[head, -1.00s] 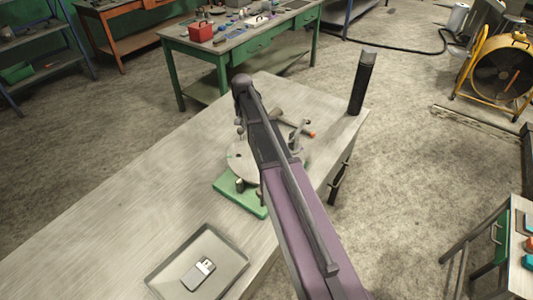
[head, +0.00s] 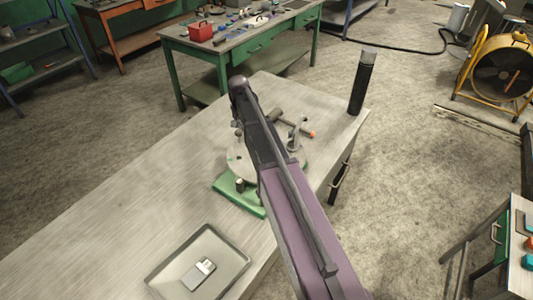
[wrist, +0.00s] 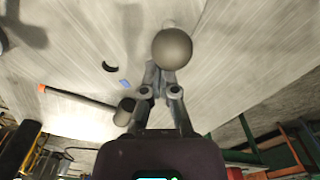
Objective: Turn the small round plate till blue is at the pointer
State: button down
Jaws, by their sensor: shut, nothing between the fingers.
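The small round plate (head: 237,160) is pale grey and sits on a green base (head: 226,192) on the workbench, partly hidden by my arm. In the wrist view its pale surface (wrist: 85,45) seems to fill the upper part, with a small blue mark (wrist: 125,83) and a dark hole left of my fingers. My gripper (wrist: 159,76) is shut and empty beside a round grey knob (wrist: 172,47), which overlaps the fingertips; I cannot tell whether they touch. The head view hides my gripper behind the arm. I cannot make out the pointer for certain.
An orange-tipped clamp-like piece (head: 300,132) stands by the plate's far right. A dark upright cylinder (head: 362,82) stands at the bench's far corner. A shallow tray (head: 172,287) holds a small grey object (head: 199,273). The bench's left side is clear.

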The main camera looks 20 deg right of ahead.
aim_at(237, 131)
jog(key=shift+s+a, duration=0.15)
jog(key=shift+a, duration=0.2)
jog(key=shift+s+a, duration=0.15)
dwell(0.3)
jog(key=shift+s+a, duration=0.35)
jog(key=shift+a, duration=0.2)
jog(key=shift+s+a, duration=0.2)
dwell(0.4)
jog(key=shift+s+a, duration=0.4)
jog(key=shift+a, duration=0.1)
jog(key=shift+s+a, duration=0.1)
jog(key=shift+s, duration=0.05)
dwell(0.3)
